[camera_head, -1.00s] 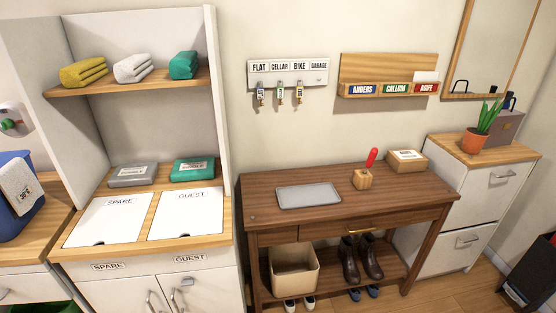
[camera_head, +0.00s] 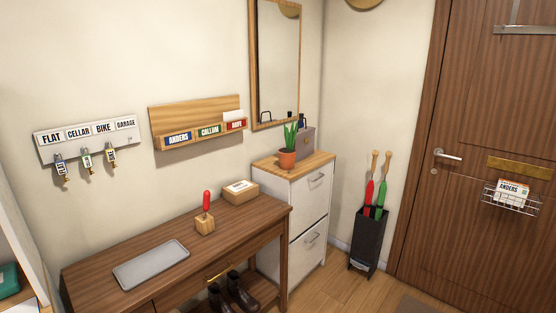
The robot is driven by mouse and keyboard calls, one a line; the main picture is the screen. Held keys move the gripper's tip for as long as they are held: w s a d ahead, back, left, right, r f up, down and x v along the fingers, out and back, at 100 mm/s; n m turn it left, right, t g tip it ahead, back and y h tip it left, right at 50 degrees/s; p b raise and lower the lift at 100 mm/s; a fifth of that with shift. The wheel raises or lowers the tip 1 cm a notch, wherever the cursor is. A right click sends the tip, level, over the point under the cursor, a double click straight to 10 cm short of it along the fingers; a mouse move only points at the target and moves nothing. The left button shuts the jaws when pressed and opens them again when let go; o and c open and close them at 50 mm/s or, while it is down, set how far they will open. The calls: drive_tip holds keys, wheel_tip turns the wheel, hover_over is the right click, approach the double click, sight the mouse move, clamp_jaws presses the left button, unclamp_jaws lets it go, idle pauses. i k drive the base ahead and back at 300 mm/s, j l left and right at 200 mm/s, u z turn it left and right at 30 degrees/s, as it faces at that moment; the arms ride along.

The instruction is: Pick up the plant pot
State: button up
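The plant pot (camera_head: 287,158) is a small terracotta pot with an upright green plant (camera_head: 291,134) in it. It stands on the wooden top of a white cabinet (camera_head: 286,194), near the front left part of that top. A grey-brown box or bag (camera_head: 305,142) stands just behind it to the right. My gripper is not in view.
An umbrella stand (camera_head: 368,240) stands between cabinet and door (camera_head: 480,150). Floor shows in front of the cabinet.

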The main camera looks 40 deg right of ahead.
sight(287, 155)
drive_tip(key=i+l+z, duration=0.1)
drive_tip(key=i+z, duration=0.6)
drive_tip(key=i+j+z, duration=0.1)
drive_tip(key=i+z, duration=0.25)
